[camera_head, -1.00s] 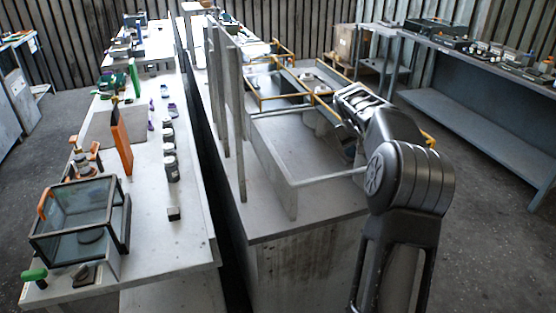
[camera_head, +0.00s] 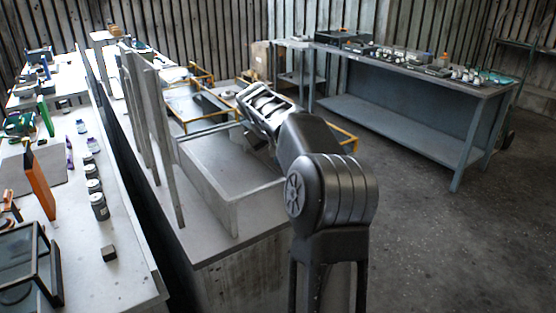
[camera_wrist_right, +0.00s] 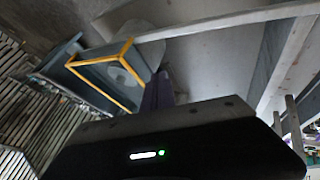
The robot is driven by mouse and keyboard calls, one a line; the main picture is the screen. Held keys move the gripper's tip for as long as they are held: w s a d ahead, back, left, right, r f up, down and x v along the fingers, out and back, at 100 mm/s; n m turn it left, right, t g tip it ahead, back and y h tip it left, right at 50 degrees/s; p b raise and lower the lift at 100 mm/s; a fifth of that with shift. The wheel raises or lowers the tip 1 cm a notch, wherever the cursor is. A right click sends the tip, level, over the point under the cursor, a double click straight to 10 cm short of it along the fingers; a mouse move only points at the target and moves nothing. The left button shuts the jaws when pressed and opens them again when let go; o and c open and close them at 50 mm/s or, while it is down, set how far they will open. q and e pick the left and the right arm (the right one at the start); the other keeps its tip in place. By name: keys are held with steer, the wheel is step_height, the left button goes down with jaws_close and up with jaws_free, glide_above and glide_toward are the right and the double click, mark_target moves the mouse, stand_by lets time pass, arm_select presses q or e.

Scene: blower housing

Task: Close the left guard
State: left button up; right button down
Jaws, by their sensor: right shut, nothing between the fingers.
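Yellow-edged frames, which look like the guards, show on the grey blower housing (camera_head: 235,216) in the head view. One yellow frame (camera_head: 207,122) lies left of my right arm. Part of another (camera_head: 345,139) shows right of the arm. I cannot tell which is the left guard or how far each is open. The right wrist view shows a yellow frame (camera_wrist_right: 97,59) with a pale round part behind it. My right gripper (camera_wrist_right: 159,88) appears as a dark, shut shape close to that frame; contact is unclear. In the head view its fingertips are hidden behind the arm.
Tall grey posts (camera_head: 150,130) stand along the housing's left side. A workbench (camera_head: 90,230) with jars, an orange panel and a glass-sided box runs at left. A blue-grey shelf table (camera_head: 400,110) stands at right. Open floor (camera_head: 470,240) lies right of my arm.

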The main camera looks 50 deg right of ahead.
steer(key=v, duration=0.5)
steer(key=shift+a+b, duration=0.15)
steer(key=shift+b, duration=0.15)
steer(key=shift+w+a, duration=0.1)
